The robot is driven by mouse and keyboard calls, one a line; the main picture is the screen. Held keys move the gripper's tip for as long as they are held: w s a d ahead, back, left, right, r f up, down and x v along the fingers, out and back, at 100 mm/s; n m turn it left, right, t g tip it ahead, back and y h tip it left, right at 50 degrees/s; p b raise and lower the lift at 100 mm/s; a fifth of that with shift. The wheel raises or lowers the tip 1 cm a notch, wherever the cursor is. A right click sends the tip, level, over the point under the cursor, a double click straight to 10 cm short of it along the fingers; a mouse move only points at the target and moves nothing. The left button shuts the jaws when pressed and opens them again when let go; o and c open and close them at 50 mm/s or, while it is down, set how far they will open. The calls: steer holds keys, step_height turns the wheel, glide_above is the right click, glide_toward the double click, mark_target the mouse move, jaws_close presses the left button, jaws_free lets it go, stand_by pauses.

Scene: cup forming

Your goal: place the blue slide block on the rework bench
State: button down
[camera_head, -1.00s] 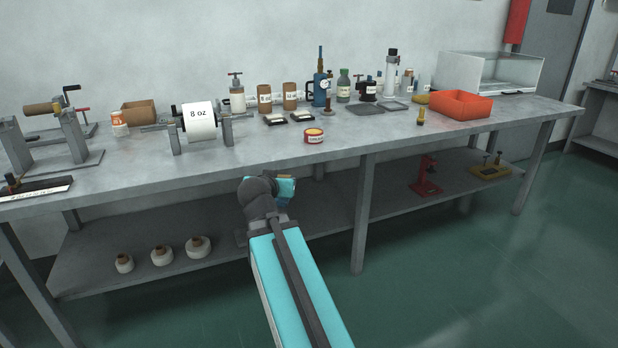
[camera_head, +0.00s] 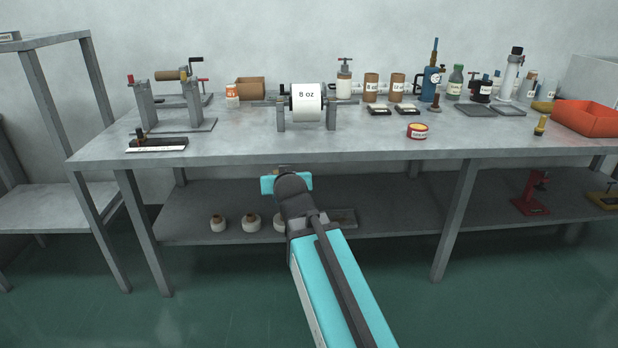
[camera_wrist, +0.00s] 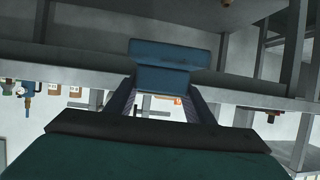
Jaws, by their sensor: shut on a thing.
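In the wrist view, my gripper (camera_wrist: 165,84) is shut on the blue slide block (camera_wrist: 165,58), which sits between the two dark fingers. In the head view my arm reaches towards the front of a long grey bench (camera_head: 240,152), its end just below the top's front edge. A second grey bench (camera_head: 42,41) stands at the far left, only partly in view. No readable label shows which bench is the rework bench.
The long bench holds a roller stand with an 8 oz roll (camera_head: 306,104), a winding frame (camera_head: 180,105), bottles and a red bin (camera_head: 588,117). A black strip tool (camera_head: 157,143) lies near its left front edge. Bare top lies between tool and roll. White spools stand on the shelf below.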

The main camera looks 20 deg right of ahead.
steer(key=shift+w+a+r+n+y, duration=0.2)
steer(key=shift+a+r+n+y, duration=0.1)
steer(key=shift+a, duration=0.3)
steer(key=shift+w+a+r+n+y, duration=0.2)
steer(key=shift+a+r, duration=0.1)
steer(key=shift+a, duration=0.25)
steer(key=shift+w+a+r+n+y, duration=0.25)
steer(key=shift+a+r+n+y, duration=0.2)
steer(key=shift+a+y, duration=0.1)
steer(key=shift+a, duration=0.15)
